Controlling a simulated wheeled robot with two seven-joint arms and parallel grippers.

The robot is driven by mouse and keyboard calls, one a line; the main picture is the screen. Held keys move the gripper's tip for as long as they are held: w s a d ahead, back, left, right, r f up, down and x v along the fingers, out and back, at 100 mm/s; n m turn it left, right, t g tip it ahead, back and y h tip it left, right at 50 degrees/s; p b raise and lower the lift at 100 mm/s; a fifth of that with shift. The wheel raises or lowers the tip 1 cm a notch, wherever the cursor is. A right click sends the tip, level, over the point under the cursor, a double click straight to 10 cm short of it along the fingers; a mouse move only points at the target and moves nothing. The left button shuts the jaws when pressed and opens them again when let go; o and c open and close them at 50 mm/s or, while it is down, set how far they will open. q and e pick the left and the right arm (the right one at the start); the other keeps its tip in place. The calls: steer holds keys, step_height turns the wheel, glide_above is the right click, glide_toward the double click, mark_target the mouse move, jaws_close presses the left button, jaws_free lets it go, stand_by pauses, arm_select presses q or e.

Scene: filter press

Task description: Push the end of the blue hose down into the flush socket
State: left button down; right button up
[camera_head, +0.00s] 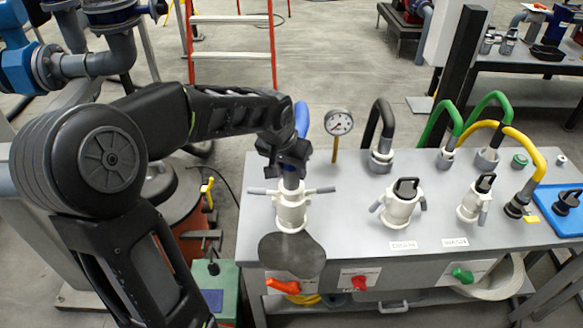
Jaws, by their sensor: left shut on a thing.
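The blue hose (302,117) shows as a short arc behind my left gripper (290,166). The gripper is shut on the hose's end, with a grey end piece pointing down below the fingers. A white socket (291,211) with two grey levers spread out to the sides stands directly under it on the grey bench. The end piece meets the socket's mouth in the picture; how deep it sits cannot be told. No label shows at this socket. My right gripper is not in view.
Two white sockets with black plugs (402,200) (477,196) stand to the right. Black, green and yellow hoses (443,119) rise along the bench's back. A gauge (338,122) stands close behind the gripper. A blue tray (557,213) lies at far right.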

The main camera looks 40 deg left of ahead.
arm_select(q)
steer(key=shift+f+b, duration=0.7)
steer(key=shift+f, duration=0.2)
steer(key=c, duration=0.8)
jaws_free()
steer(key=v, duration=0.7)
steer(key=shift+s+r, duration=0.15)
steer(key=shift+r, duration=0.2)
steer(key=shift+s, duration=0.1)
